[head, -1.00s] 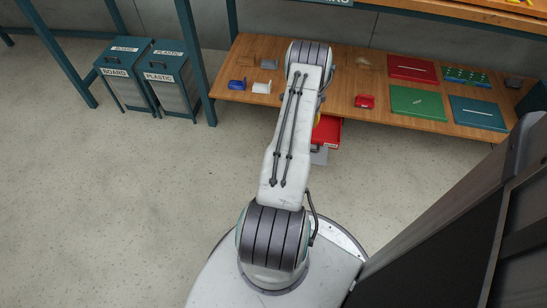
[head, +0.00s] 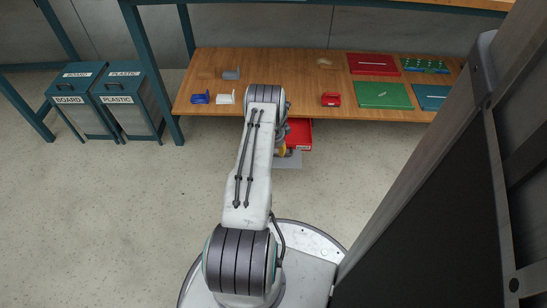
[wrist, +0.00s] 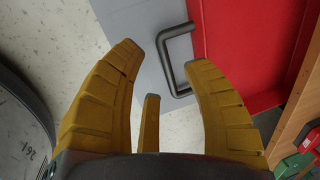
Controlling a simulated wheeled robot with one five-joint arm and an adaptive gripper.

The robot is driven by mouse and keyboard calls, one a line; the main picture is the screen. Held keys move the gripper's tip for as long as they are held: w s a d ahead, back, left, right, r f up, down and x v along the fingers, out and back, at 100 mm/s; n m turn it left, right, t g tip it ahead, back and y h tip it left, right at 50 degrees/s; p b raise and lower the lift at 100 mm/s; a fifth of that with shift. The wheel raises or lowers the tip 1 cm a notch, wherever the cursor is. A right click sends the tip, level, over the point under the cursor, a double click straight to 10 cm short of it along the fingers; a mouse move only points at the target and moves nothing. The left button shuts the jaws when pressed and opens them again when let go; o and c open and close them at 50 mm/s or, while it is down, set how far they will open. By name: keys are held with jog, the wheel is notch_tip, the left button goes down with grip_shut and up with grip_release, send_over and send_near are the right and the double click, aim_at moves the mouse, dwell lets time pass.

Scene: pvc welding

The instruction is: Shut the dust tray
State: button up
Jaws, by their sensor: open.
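The dust tray seems to be the grey part (head: 290,160) jutting out below the red box (head: 299,135) under the bench. In the wrist view a flat grey panel (wrist: 150,22) with a dark U-shaped handle (wrist: 165,62) adjoins the red surface (wrist: 240,45). My gripper (wrist: 166,55) is open, its yellow fingers spread on either side of the handle's near part. The right fingertip appears close to the handle; I cannot tell whether they touch. In the head view my arm partly hides the gripper and the tray.
The wooden bench (head: 290,75) holds a small red item (head: 331,99), coloured boards and small blue and white holders. The board bin (head: 75,90) and plastic bin (head: 125,95) stand at left. The floor (head: 110,220) is clear at front left.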

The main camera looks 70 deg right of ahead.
jog(key=shift+w+d+f+b, duration=0.1)
jog(key=shift+d+f+b, duration=0.1)
jog(key=shift+f+b, duration=1.05)
jog(key=shift+w+d+f+b, duration=0.1)
jog(key=shift+d+f+b, duration=0.1)
jog(key=shift+f+b, duration=1)
jog(key=shift+r, duration=0.3)
grip_shut()
jog(key=shift+a+f, duration=0.1)
